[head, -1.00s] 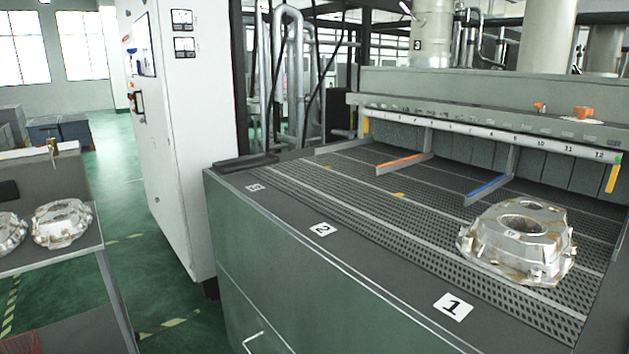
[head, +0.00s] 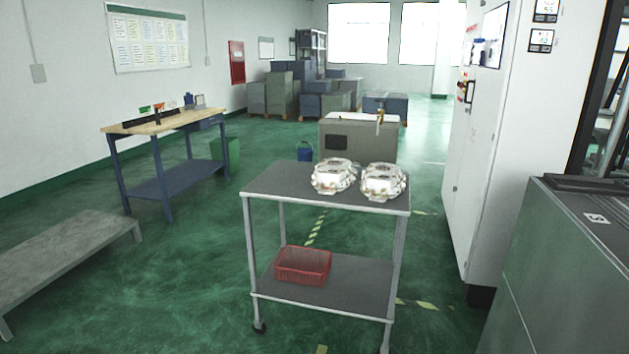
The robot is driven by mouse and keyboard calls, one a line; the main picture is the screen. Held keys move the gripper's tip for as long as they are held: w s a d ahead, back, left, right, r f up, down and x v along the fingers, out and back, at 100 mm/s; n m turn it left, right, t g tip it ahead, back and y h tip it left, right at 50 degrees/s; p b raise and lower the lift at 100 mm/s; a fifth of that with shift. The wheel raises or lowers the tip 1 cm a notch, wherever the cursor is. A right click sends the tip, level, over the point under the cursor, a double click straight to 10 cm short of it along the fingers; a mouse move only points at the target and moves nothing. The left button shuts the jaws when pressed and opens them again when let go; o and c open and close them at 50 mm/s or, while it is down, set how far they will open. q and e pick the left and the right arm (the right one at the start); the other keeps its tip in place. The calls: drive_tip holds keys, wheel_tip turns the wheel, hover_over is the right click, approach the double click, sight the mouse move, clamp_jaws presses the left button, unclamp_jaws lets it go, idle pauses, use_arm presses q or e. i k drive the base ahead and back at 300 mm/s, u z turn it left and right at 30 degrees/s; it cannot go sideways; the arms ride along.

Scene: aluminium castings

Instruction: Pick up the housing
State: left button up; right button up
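Two silvery cast aluminium housings sit side by side on the top shelf of a grey trolley (head: 285,187). The left housing (head: 333,176) and the right housing (head: 383,182) are near the trolley's back right corner. I cannot tell whether they touch. The conveyor machine (head: 560,250) shows only by its left end at the right edge, and the housing on its belt is out of view. Neither of my grippers is in view.
A red basket (head: 303,266) lies on the trolley's lower shelf. A low grey bench (head: 60,255) and a wooden-topped workbench (head: 165,120) stand to the left. A white cabinet (head: 490,150) stands at right. Green floor is open between the bench and the trolley.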

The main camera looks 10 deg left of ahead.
sight(380, 182)
drive_tip(key=u, duration=0.45)
drive_tip(key=i, duration=2.5)
drive_tip(key=z, duration=0.1)
